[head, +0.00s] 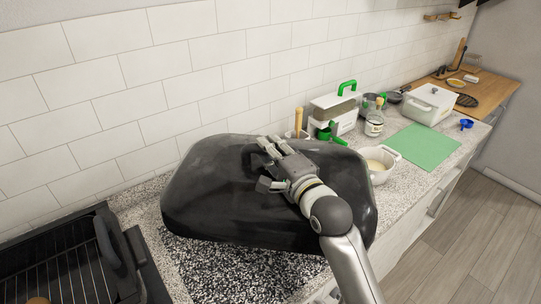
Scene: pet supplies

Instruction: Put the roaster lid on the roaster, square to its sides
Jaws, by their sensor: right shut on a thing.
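The roaster lid (205,197) is a large, dark, rounded rectangular cover in the middle of the head view, over the speckled counter. My right gripper (265,167) is shut on it at the top middle; the fingers hide most of the grip. A dark shadow lies on the counter in front of the lid, and I cannot tell its exact height. The roaster (52,228) appears to be the open black box at the lower left, with a wire rack inside and a loop handle at its right side. It is partly cut off by the frame. My left gripper is not in view.
Behind and right of the lid are a white-and-green container (331,107), a glass bottle (374,123) and a white bowl (383,174). A green mat (423,148), a white lidded box (430,106) and a wooden board (492,94) lie farther right. A tiled wall (160,70) bounds the back.

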